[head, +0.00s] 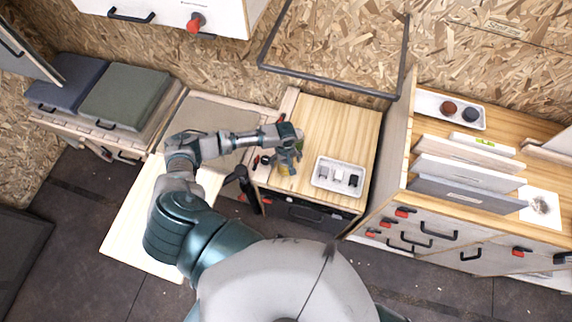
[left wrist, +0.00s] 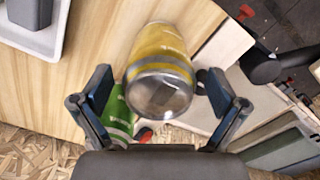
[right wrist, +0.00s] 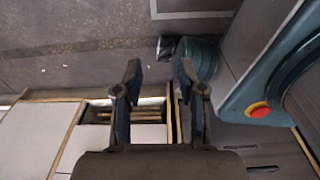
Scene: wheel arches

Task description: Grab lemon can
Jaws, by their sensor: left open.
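The lemon can is a yellow can with a silver end (left wrist: 162,68), lying between the open fingers in the left wrist view. In the left wrist view my left gripper (left wrist: 158,108) is open, with a finger on each side of the can and no clear contact. A green can (left wrist: 119,115) is beside the left finger, partly hidden by it. My right gripper (right wrist: 158,100) is open and empty, away from the cans; the head view does not show it.
The cans are on a wooden counter (head: 325,120). A white tray (head: 340,188) with small dark items is to the right of my left gripper. A tall wooden panel (head: 390,150) edges the counter on the right. A dark bar (head: 330,82) crosses above the back.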

